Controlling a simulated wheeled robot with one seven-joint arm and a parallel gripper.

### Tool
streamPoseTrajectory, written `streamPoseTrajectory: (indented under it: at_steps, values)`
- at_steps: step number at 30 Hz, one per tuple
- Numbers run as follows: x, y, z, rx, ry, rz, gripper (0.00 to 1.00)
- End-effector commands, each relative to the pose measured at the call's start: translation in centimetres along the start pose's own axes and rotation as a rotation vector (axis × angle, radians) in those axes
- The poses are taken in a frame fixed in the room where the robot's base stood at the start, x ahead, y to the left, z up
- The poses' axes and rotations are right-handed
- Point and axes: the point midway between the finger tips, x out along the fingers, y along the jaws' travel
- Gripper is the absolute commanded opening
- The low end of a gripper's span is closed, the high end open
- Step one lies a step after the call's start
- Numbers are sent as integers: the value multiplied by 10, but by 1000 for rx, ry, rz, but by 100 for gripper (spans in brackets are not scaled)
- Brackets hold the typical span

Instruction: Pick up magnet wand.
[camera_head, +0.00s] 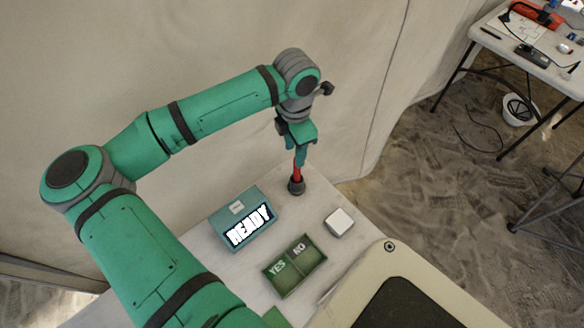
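The magnet wand (297,171) looks like a thin red rod standing upright on the table, with a dark rounded bottom part (297,186) at the back corner. My gripper (302,158) points down at the wand's upper end, with its teal finger beside or around the red rod. The finger hides part of the rod. From this view I cannot tell whether the fingers are closed on it.
A teal box with a READY display (248,231) stands left of the wand. A green tray marked YES and NO (283,281) and a small white-topped block (339,222) lie in front. A cluttered white table (490,42) stands far right; a tan wall is behind.

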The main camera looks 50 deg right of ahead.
Motion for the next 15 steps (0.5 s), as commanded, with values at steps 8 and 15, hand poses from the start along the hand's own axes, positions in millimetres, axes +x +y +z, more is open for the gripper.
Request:
streamPoseTrajectory:
  at_steps: [8, 15]
  values:
    - [34, 3, -11, -24, 0, -1, 39]
    - [54, 1, 0, -10, -1, -4, 39]
